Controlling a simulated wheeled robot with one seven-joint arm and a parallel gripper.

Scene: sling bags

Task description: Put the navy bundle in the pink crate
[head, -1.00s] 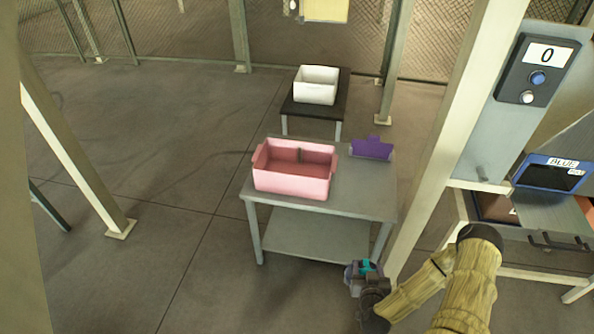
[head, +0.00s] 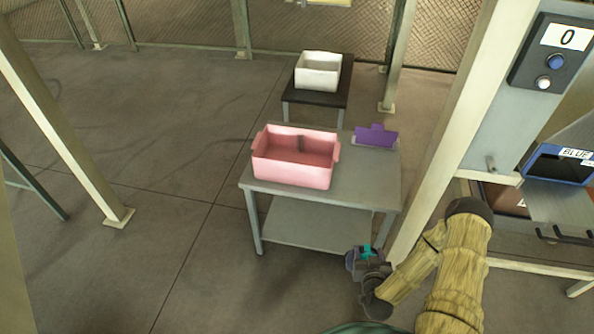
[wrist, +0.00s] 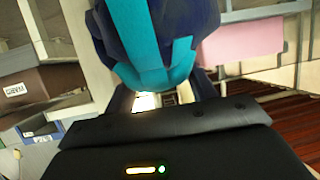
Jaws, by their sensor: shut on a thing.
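The navy bundle (wrist: 205,15), with a wide teal strap around it, fills the top middle of the wrist view. My gripper (wrist: 165,98) is shut on it. In the head view my gripper (head: 368,268) is low, in front of the grey table's right front leg, with the bundle's teal strap (head: 367,250) showing at its tip. The pink crate (head: 290,173) stands upright on the grey table (head: 350,190), up and left of my gripper, and looks empty apart from a dark mark on its inner wall. A pink surface, likely the crate (wrist: 245,40), shows in the wrist view.
A purple sign (head: 377,136) stands on the table's back right corner. A white bin (head: 318,70) sits on a black stand behind. A pale post (head: 440,130) rises right of the table, near my arm. Floor left of the table is clear.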

